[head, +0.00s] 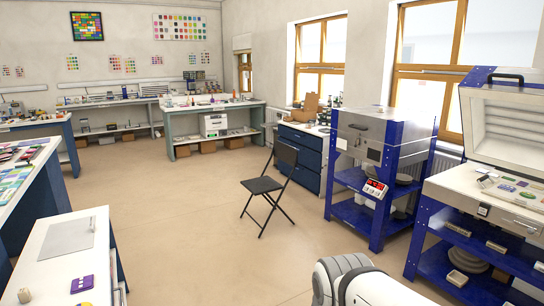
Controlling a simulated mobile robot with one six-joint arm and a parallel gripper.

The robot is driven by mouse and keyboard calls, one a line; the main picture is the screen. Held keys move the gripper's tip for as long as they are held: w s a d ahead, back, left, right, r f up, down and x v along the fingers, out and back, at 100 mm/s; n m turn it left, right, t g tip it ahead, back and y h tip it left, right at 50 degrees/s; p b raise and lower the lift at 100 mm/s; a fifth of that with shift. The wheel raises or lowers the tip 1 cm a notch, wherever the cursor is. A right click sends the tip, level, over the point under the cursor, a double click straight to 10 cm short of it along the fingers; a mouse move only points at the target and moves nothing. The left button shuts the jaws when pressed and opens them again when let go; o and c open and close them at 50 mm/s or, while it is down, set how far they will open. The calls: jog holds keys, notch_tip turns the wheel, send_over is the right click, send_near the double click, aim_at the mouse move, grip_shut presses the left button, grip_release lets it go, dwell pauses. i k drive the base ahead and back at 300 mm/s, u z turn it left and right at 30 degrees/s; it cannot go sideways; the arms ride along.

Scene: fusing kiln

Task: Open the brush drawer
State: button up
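A dark blue cabinet with several drawers (299,160) stands under the windows, right of centre. Its visible drawer fronts look shut and flush. No label is readable, so I cannot tell whether one of them is the brush drawer. A white part of my arm shows at the bottom edge, right of centre, well in front of the cabinet. My gripper is not in view.
A black folding chair (265,187) stands on the open floor before the cabinet. A kiln on a blue stand (378,140) is beside the cabinet; another kiln (505,110) stands open at right. A white-topped table (40,270) is at lower left.

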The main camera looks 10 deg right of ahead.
aim_at(312, 159)
jog(key=u, duration=0.3)
jog(key=i, duration=2.4)
jog(key=u, duration=0.25)
jog(key=i, duration=4.7)
jog(key=z, duration=0.4)
jog(key=i, duration=1.6)
jog(key=z, duration=1.3)
jog(key=i, duration=1.05)
jog(key=z, duration=1.3)
jog(key=i, duration=1)
jog(key=z, duration=0.4)
